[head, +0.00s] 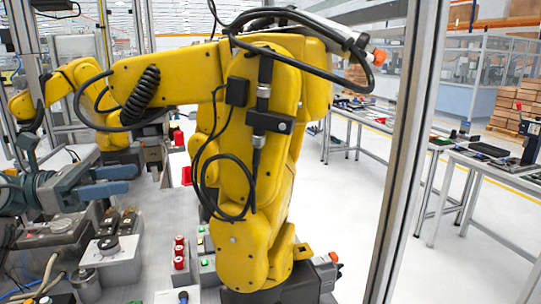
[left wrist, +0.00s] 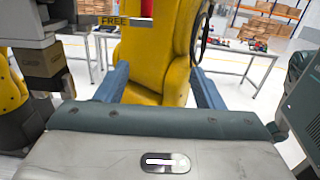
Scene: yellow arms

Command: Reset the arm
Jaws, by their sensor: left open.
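A large yellow robot arm (head: 262,150) stands upright in the middle of the head view on a dark base. Its forearm reaches left, and black cables loop along it. A second yellow arm (head: 75,85) is behind it at the left. My left gripper (head: 132,179) is at the left, with two blue fingers apart and nothing between them. It points toward the large arm without visibly touching it. In the left wrist view the yellow arm (left wrist: 160,45) shows beyond and between the spread fingers. My right gripper is not in view.
Red push buttons (head: 180,252) and a grey box with a knob (head: 110,250) are at the lower left, below my gripper. A metal post (head: 405,150) stands right of the large arm. Work tables (head: 490,165) and stacked cartons (head: 510,105) are further right, with open floor between.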

